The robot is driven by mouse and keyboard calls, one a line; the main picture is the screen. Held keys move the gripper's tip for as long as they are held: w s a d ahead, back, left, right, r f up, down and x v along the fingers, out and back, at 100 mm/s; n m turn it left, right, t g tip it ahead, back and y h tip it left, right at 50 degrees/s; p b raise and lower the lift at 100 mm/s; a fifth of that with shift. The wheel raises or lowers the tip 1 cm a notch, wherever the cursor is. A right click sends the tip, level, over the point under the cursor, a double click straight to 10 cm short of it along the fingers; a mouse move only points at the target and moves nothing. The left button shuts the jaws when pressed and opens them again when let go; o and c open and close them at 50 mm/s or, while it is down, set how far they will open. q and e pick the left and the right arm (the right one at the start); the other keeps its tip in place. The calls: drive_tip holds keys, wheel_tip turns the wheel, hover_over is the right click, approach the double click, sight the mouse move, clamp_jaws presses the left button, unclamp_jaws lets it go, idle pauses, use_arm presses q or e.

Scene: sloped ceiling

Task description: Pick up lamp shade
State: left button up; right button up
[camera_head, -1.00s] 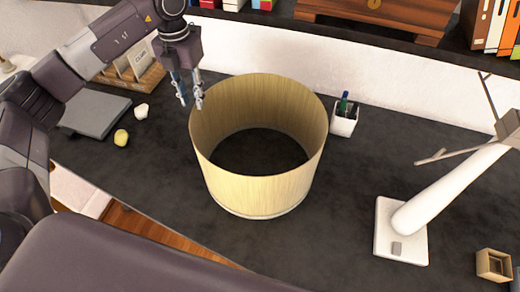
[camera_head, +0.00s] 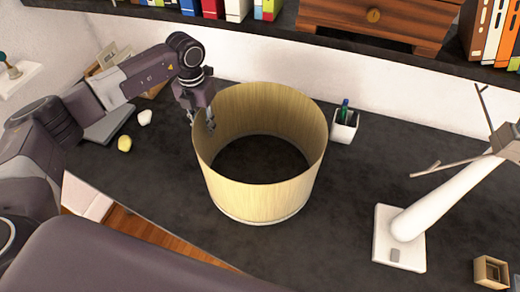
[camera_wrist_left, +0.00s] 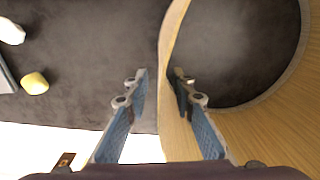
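The lamp shade (camera_head: 262,200) is a pale wood-coloured open cylinder standing upright on the dark desk. My left gripper (camera_head: 200,124) points down at its left rim. In the left wrist view the gripper (camera_wrist_left: 160,76) is open. The wall of the shade (camera_wrist_left: 172,120) runs between its fingers, one finger outside and the other on the inner side. There is a gap between the outer finger and the wall; whether the inner finger touches cannot be told. My right gripper is not in view.
A white lamp stand (camera_head: 450,195) with thin branches stands at the right. A pen cup (camera_head: 344,126) sits behind the shade. A yellow lump (camera_head: 124,143) and a white lump (camera_head: 144,117) lie at the left. A small wooden box (camera_head: 491,271) is at the lower right. A shelf (camera_head: 420,58) spans the back.

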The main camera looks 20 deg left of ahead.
use_arm(q)
drive_tip(key=shift+c, duration=0.3)
clamp_jaws()
idle(0.3)
